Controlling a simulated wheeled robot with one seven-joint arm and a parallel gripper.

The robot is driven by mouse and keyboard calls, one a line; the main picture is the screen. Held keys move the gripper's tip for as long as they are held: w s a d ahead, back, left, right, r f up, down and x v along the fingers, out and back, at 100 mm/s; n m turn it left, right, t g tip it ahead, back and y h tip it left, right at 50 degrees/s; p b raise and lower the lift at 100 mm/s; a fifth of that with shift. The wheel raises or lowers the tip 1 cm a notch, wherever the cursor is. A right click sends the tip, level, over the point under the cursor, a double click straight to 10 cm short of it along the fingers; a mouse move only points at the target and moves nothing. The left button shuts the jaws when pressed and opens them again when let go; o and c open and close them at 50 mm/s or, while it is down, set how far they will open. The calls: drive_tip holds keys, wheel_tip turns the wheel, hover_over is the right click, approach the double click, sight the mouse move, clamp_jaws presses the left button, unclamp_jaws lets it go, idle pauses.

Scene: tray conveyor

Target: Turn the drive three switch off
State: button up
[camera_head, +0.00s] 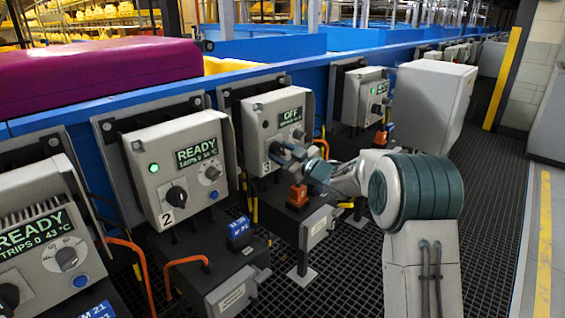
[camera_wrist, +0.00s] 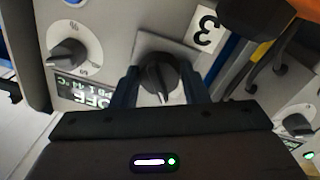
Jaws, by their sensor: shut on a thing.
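The drive three box (camera_head: 258,118) is a grey box with a small display (camera_head: 290,116) that reads OFF. The number 3 shows beside its switch in the wrist view. The drive three switch (camera_wrist: 158,78) is a black rotary knob with a light pointer mark, on a pale square plate (camera_wrist: 143,48). My gripper (camera_wrist: 161,88) has one dark finger on each side of the knob and is shut on it. In the head view my gripper (camera_head: 280,153) is at the lower part of the box front and hides the knob.
The drive two box (camera_head: 180,160) reads READY with a green lamp, and another READY box (camera_head: 40,240) stands at the lower left. Several more boxes line the blue conveyor rail (camera_head: 150,97). An orange block (camera_head: 298,195) sits just below my gripper. Dark grating (camera_head: 490,180) is clear at the right.

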drive_tip(key=n+b, duration=0.2)
drive_tip(key=n, duration=0.1)
drive_tip(key=n+b, duration=0.3)
drive_tip(key=shift+w+d+f+n+y, duration=0.1)
drive_tip(key=shift+f+n+y, duration=0.1)
drive_tip(key=shift+n+y, duration=0.15)
drive_tip(key=n+b, duration=0.3)
drive_tip(key=n, duration=0.1)
drive_tip(key=shift+r+n, duration=0.15)
drive_tip(key=shift+n, duration=0.1)
drive_tip(key=shift+r, duration=0.1)
drive_tip(key=o, duration=1)
drive_tip(key=shift+c, duration=0.2)
drive_tip(key=shift+d, duration=0.1)
drive_tip(key=p+v, duration=0.2)
drive_tip(key=v, duration=1.1)
drive_tip(key=shift+d, duration=0.45)
